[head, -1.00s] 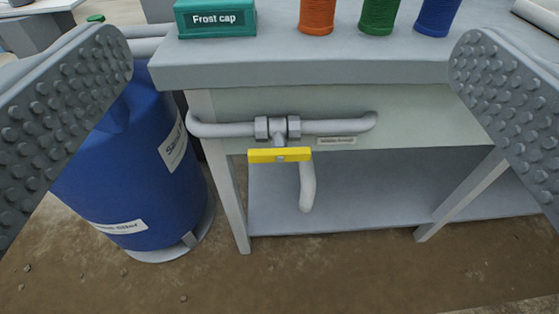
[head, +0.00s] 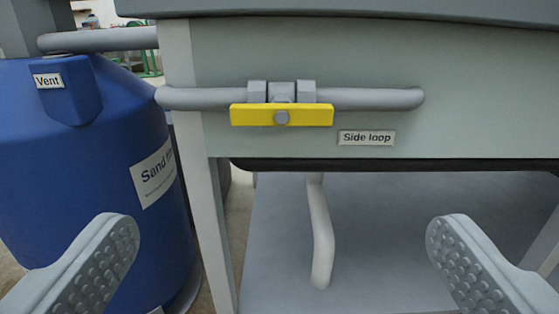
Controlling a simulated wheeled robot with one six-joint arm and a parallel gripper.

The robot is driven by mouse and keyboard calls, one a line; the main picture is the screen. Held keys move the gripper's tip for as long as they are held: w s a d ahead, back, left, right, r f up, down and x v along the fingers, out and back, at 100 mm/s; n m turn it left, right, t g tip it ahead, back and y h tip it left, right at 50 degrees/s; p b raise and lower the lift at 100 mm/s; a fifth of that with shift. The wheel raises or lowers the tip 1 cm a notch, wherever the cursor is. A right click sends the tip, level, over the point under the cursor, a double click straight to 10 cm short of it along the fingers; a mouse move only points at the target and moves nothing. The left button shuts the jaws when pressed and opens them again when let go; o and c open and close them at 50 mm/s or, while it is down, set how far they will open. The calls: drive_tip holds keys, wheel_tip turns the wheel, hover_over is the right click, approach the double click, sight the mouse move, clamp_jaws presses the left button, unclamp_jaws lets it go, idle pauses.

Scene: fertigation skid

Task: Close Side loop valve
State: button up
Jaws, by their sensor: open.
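The Side loop valve has a yellow lever handle (head: 255,115) that lies level, in line with the grey pipe (head: 375,98) it sits on. A round bolt head (head: 281,117) shows at the middle of the handle, and the grey valve body (head: 283,91) is just above and behind it. A label reading "Side loop" (head: 367,138) is on the panel to the lower right. My gripper (head: 282,240) is wide open and empty, with its two studded fingers low at left and right. The handle is above and between the fingertips, apart from both.
A blue sand filter tank (head: 90,170) with a "Vent" label stands close on the left. The bench top edge (head: 380,30) overhangs above the valve. A bench leg (head: 200,200) stands left of it. A vertical pipe (head: 320,235) runs down to the lower shelf (head: 400,220).

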sight(282, 118)
drive_tip(key=w, duration=1.7)
drive_tip(key=shift+w+f, duration=0.15)
drive_tip(key=shift+w, duration=0.05)
drive_tip(key=c, duration=0.9)
